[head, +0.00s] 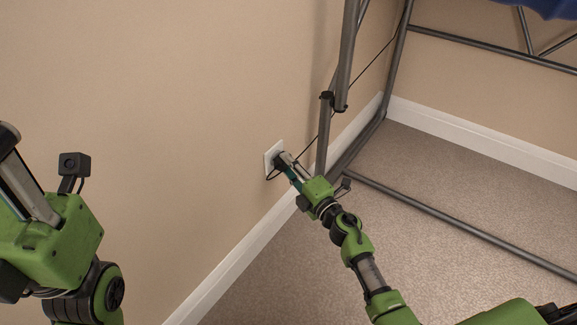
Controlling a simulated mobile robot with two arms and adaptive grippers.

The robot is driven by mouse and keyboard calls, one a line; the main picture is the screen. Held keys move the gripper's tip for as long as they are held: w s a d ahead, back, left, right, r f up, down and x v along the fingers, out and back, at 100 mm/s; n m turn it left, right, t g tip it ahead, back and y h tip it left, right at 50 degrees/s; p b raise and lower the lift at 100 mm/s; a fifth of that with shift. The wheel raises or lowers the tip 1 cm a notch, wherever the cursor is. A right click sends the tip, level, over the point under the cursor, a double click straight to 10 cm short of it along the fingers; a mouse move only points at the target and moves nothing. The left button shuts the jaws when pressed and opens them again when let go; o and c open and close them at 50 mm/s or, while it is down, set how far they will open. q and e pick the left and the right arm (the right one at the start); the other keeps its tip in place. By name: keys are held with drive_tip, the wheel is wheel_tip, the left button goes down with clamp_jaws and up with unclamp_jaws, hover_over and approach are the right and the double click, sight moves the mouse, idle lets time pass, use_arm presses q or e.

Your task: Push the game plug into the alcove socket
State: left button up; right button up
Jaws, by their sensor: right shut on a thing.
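The white alcove socket (269,158) is on the beige wall, left of the metal frame's legs. My right gripper (284,162) is right at the socket, shut on the dark game plug (277,160). The plug is small and mostly hidden by the fingers, so I cannot tell how far it sits in the socket.
A grey metal tube frame (388,95) stands close to the right of the socket, with a low bar (460,232) across the carpet. A white skirting board (240,245) runs along the wall. Something blue (550,8) hangs at the top right. The carpet (270,290) is clear in front.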

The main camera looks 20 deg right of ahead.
drive_tip(key=shift+w+a, duration=0.3)
drive_tip(key=shift+w, duration=0.05)
idle(0.6)
drive_tip(key=o, duration=1.1)
drive_tip(key=shift+s+d+f, duration=0.1)
drive_tip(key=shift+s+d, duration=0.05)
drive_tip(key=shift+s, duration=0.25)
drive_tip(key=v, duration=1.1)
drive_tip(key=shift+s, duration=0.1)
